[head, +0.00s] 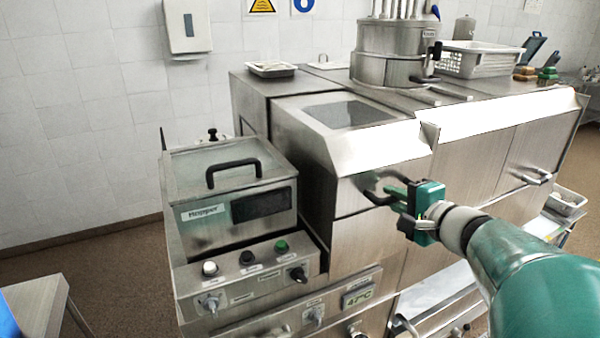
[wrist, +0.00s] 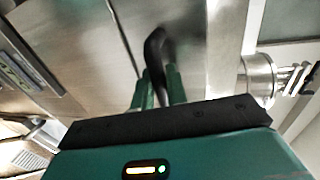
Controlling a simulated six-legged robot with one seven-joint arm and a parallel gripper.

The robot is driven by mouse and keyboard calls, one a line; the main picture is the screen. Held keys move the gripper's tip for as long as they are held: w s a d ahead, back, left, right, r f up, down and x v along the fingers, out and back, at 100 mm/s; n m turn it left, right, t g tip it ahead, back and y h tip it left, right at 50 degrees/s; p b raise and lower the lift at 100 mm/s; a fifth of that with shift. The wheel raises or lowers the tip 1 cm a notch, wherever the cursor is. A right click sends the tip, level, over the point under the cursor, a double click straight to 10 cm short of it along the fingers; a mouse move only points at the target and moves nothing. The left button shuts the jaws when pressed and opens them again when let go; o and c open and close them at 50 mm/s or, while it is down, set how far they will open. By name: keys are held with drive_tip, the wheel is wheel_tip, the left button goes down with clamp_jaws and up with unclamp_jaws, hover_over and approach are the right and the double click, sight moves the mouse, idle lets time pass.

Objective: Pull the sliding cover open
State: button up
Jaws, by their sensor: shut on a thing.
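The cover (head: 320,170) looks like the steel section with a sloped top and dark window, in the middle of the machine in the head view. A dark curved handle (head: 371,187) stands out from its front face. My gripper (head: 391,193) comes in from the right and is shut on this handle. In the wrist view, the two green fingers (wrist: 158,88) close around the lower part of the black handle (wrist: 156,50). The handle's lower end is hidden between the fingers and behind the gripper body. I cannot tell how far the cover stands open.
A hopper box (head: 225,190) with a black lid handle stands at left, above knobs and buttons (head: 245,262). A steel cylinder (head: 385,50), a perforated white basket (head: 478,58) and a shallow tray (head: 271,70) are on top. Another handle (head: 532,177) is at right.

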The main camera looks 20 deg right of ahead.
clamp_jaws()
drive_tip(key=shift+w, duration=0.1)
drive_tip(key=r+x, duration=0.2)
drive_tip(key=x, duration=0.7)
drive_tip(key=r+x, duration=0.2)
drive_tip(key=x, duration=0.8)
drive_tip(key=w+r+x, duration=0.1)
drive_tip(key=r+x, duration=0.1)
drive_tip(key=x, duration=0.7)
drive_tip(key=shift+w+d+f, duration=0.1)
drive_tip(key=shift+w+f, duration=0.05)
drive_tip(key=shift+w, duration=0.2)
drive_tip(key=o, duration=0.6)
unclamp_jaws()
drive_tip(key=shift+c, duration=0.2)
